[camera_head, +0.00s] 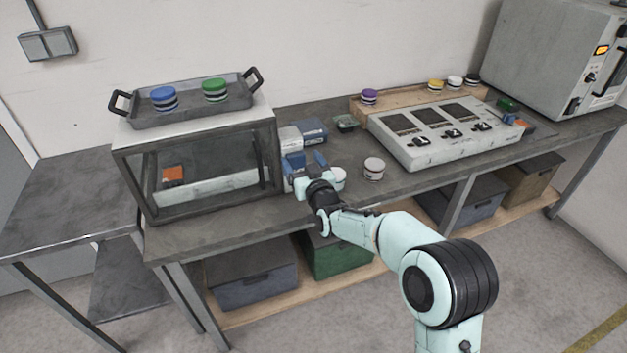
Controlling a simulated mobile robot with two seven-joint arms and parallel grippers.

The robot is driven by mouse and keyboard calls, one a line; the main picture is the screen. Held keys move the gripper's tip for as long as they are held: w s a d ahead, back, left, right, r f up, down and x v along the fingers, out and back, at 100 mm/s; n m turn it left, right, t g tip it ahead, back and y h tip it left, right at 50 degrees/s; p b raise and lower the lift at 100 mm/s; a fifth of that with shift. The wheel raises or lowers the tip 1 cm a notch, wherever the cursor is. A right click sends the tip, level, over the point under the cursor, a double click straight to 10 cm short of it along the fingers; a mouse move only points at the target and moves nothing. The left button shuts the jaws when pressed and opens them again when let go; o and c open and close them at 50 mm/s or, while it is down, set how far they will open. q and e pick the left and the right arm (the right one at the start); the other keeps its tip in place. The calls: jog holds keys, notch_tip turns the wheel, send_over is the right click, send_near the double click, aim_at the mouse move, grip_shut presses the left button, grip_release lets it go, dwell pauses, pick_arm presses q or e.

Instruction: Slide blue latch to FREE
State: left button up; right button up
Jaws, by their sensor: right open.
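A small blue part (511,118) sits at the right end of the bench, close to the grey panel's right end and beside an orange part. It may be the blue latch, but it is too small to tell, and no FREE marking is readable. My left gripper is not in view.
The glass-sided case (213,134) carries a tray (190,108) with blue and green jars. The grey panel (410,153) with dark windows stands mid-bench. A white jar (374,170) stands right of my gripper. A large grey oven-like box (545,55) fills the back right.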

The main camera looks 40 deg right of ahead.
jog(key=v, duration=1.1)
jog(key=shift+s, duration=0.4)
